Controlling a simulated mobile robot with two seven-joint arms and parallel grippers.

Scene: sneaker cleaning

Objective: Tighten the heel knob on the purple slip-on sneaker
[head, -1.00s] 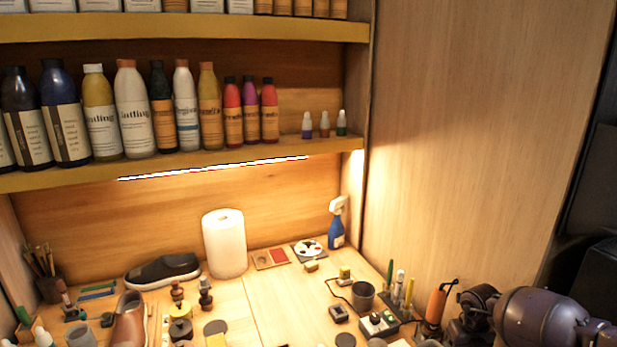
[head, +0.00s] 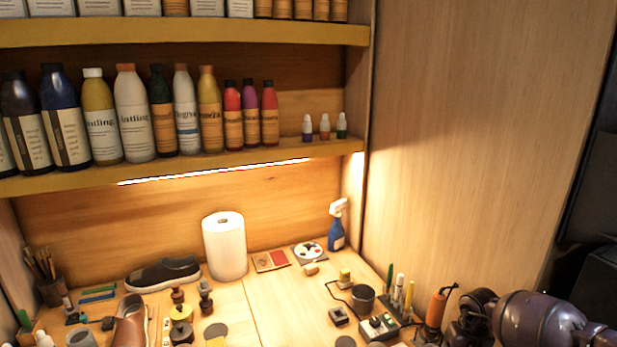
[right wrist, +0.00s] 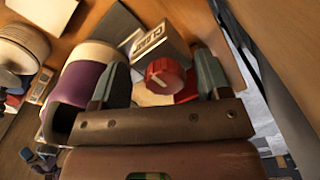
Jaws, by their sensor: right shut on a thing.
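The red heel knob (right wrist: 165,76) with a pale pointer line sits between the fingers of my right gripper (right wrist: 158,82) in the right wrist view. The fingers stand on either side of it, and the gripper is shut on it. A purple and white shape (right wrist: 83,78), seemingly the purple slip-on sneaker, shows left of the knob, partly hidden by the left finger. The purple sneaker is not visible in the head view, where only my right arm shows at the lower right. My left gripper is not in view.
A dark shoe (head: 163,275) and a brown shoe (head: 130,323) stand at the bench's left. A paper towel roll (head: 225,247), a blue spray bottle (head: 337,228) and small tools surround the bare middle. A shelf (head: 200,168) of bottles hangs above.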

